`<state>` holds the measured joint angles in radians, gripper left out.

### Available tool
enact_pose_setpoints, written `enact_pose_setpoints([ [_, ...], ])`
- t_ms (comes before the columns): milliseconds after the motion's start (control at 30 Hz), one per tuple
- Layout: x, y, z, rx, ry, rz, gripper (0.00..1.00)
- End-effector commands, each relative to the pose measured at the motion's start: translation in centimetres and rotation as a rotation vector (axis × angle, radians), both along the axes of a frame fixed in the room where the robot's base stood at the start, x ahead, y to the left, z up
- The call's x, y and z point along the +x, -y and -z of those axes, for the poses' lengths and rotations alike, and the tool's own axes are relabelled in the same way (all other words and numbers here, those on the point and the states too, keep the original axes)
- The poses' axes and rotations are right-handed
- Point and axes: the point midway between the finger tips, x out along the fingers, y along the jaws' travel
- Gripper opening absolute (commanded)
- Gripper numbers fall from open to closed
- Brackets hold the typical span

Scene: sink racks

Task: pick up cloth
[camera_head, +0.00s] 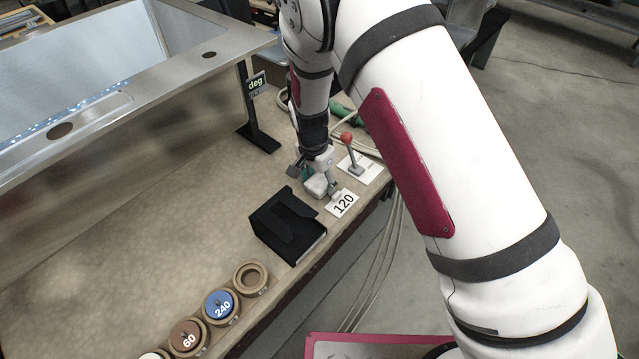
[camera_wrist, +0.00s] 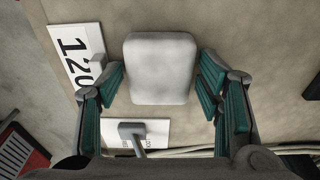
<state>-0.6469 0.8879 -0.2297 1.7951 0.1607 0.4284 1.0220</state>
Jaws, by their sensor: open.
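The cloth appears as a pale, rounded, thick pad (camera_wrist: 160,68) lying on the counter in the wrist view. In the head view a small part of the cloth (camera_head: 316,186) shows under my gripper (camera_head: 313,178). My gripper is open, and its teal-padded fingers (camera_wrist: 162,78) stand on the left and right of the cloth in the wrist view. Bare counter shows between the cloth and the fingers, so they look apart from it. I cannot tell the exact height of the fingertips above the counter. My arm hides some of the area behind it in the head view.
A "120" card (camera_head: 344,203) and a red-knobbed lever (camera_head: 347,138) stand close by. A black holder (camera_head: 287,225) is in front. A metal sink (camera_head: 190,70), a "deg" sign (camera_head: 257,84) and round numbered pieces (camera_head: 218,306) share the counter. Its middle is clear.

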Motion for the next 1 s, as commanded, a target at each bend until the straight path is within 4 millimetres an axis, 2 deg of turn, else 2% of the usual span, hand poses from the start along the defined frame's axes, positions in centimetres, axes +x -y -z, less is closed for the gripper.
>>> enact_pose_setpoints([
  [267,0.0,0.0,0.4,0.000,0.000,0.000,0.60],
  [300,0.0,0.0,0.4,0.000,0.000,0.000,0.56],
  [433,0.0,0.0,0.4,0.000,0.000,0.000,0.26],
  [533,0.0,0.0,0.4,0.000,0.000,0.000,0.26],
  [567,0.0,0.0,0.4,0.000,0.000,0.000,0.22],
  [767,0.1,0.0,0.2,0.001,0.001,0.000,0.22],
  [867,0.1,0.0,-0.6,0.001,0.002,0.000,0.22],
  [1000,0.2,0.0,-3.0,0.002,0.004,0.001,0.22],
])
